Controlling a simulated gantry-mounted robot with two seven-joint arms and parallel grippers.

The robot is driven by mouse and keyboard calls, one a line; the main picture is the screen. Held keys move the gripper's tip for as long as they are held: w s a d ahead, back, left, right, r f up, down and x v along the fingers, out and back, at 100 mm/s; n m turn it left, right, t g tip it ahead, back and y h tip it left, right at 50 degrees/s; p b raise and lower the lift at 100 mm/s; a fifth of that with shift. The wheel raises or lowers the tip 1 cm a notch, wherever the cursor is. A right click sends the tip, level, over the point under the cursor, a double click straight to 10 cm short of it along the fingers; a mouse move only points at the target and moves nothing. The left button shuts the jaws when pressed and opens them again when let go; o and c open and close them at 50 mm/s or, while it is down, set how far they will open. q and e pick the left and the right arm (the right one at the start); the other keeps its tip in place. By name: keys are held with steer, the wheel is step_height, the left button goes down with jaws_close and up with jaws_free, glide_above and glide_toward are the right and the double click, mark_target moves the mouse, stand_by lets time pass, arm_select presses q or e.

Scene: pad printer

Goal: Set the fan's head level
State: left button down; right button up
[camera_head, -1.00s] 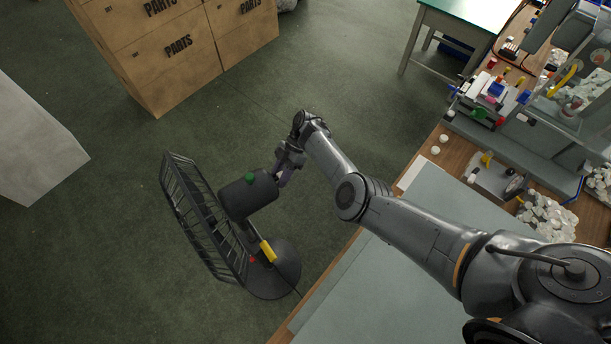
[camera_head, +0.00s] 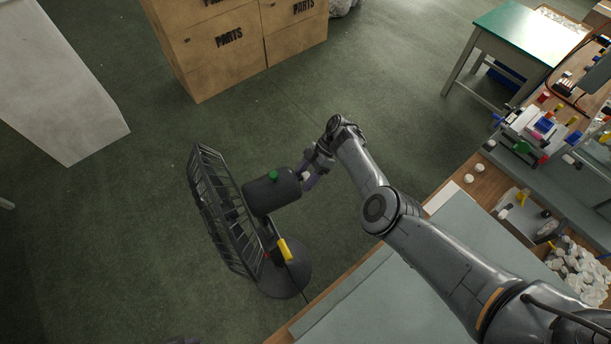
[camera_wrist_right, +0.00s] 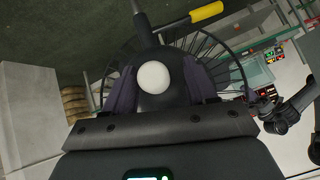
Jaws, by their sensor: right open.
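The fan stands on the floor left of the workbench, with a round dark base (camera_head: 288,272), a wire cage (camera_head: 222,212) facing left and a dark motor housing (camera_head: 271,192). A green knob (camera_head: 272,175) tops the housing, and a yellow grip (camera_head: 285,250) sits lower on the stand. My right gripper (camera_head: 306,180) is at the rear end of the housing. In the right wrist view its two dark fingers stand apart on either side of a white round knob (camera_wrist_right: 153,77) at the back of the head. I cannot tell whether they touch it. My left gripper is out of view.
The workbench (camera_head: 350,290) fills the lower right, with white parts and small fixtures on it. Cardboard parts boxes (camera_head: 229,42) stand behind, and a pale block (camera_head: 70,150) stands at left. A green-topped table (camera_head: 520,32) is at the upper right. Floor around the fan is clear.

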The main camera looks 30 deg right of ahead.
steer(key=b+v, duration=0.1)
steer(key=v, duration=0.9)
steer(key=shift+d+r, duration=0.25)
steer(key=shift+r, duration=0.1)
steer(key=shift+w, duration=0.1)
